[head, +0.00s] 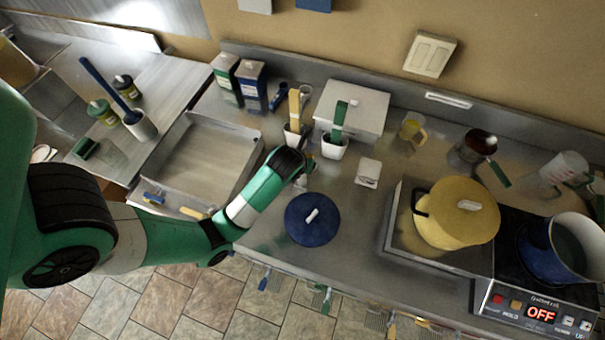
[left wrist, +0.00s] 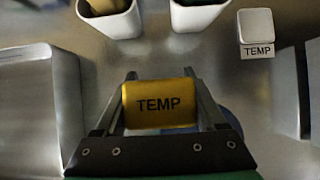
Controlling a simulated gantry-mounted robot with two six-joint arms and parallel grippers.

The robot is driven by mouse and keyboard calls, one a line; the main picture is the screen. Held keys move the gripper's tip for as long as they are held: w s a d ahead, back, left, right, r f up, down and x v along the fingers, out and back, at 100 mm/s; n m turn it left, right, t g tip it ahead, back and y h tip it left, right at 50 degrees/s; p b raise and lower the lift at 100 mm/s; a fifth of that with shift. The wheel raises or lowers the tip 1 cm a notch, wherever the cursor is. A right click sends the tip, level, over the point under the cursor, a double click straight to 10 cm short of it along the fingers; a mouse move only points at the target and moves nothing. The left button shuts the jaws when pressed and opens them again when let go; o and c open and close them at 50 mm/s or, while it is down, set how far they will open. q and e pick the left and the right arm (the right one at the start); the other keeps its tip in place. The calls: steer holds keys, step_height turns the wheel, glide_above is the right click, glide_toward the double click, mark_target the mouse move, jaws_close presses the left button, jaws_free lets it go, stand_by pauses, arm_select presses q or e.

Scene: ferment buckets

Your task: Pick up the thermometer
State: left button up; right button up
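The thermometer has a yellow block-shaped head marked TEMP (left wrist: 160,104), seen in the left wrist view. It sits squarely between the two fingers of my left gripper (left wrist: 160,74), which appear to touch it on both sides. Its lower part is hidden. In the head view my left gripper (head: 303,172) is low over the counter, in front of the white cups; the thermometer cannot be made out there. A white stand labelled TEMP (left wrist: 256,30) is to the right, also in the head view (head: 368,171). My right gripper is not in view.
White cups (head: 334,149) hold yellow-handled and green-handled tools behind the gripper. A blue lid (head: 310,228) lies in front. An empty metal tray (head: 205,160) is left.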

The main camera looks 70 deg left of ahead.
arm_select(q)
jaws_close()
steer(key=shift+r, duration=0.1)
